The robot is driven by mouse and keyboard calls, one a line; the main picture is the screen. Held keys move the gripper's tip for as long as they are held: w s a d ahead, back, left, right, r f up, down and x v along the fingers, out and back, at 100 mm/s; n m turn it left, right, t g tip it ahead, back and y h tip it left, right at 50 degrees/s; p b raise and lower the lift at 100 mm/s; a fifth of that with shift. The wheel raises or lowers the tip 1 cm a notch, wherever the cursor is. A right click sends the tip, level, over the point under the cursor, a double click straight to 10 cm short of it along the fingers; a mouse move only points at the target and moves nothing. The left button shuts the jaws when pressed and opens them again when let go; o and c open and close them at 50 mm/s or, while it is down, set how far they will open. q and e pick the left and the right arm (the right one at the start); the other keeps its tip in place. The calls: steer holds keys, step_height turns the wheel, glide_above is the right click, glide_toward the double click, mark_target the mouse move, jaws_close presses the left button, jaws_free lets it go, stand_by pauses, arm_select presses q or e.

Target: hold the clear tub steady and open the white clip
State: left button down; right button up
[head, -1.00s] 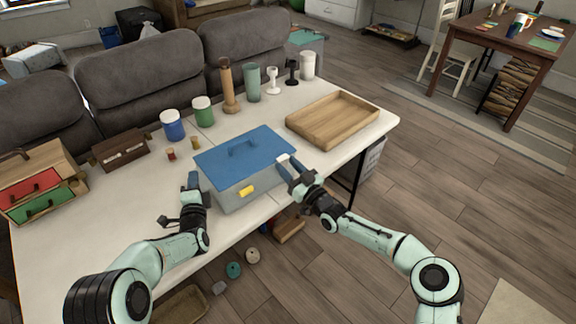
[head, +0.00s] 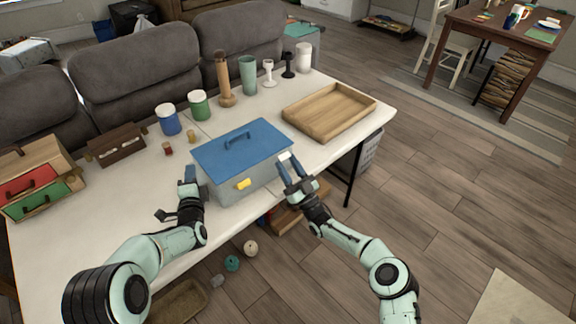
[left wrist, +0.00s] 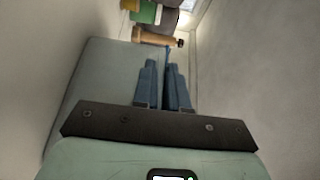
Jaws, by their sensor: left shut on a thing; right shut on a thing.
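The tub (head: 237,185) is a grey, box-like container on the table, with a flat blue lid (head: 262,140) and a handle on top. A yellow clip (head: 243,184) sits on its front side. The white clip (head: 285,156) is at the tub's right end, between the fingers of my right gripper (head: 290,165), which is shut on it. My left gripper (head: 190,180) is shut at the tub's left end. Its two fingers (left wrist: 166,82) are close together beside a grey surface in the left wrist view; the gripped part is mostly hidden.
A wooden tray (head: 330,112) lies behind and right of the tub. Blue (head: 168,120) and green (head: 199,104) jars, a wooden candlestick (head: 224,80) and other vessels stand behind. A dark box (head: 117,145) and small drawers (head: 38,185) are left. Dark sofa seats (head: 135,70) border the table's back.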

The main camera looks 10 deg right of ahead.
steer(key=o, duration=1.1)
steer(key=shift+c, duration=0.2)
steer(key=v, duration=1.2)
steer(key=shift+r, duration=0.1)
arm_select(q)
steer(key=c, duration=1.1)
jaws_free()
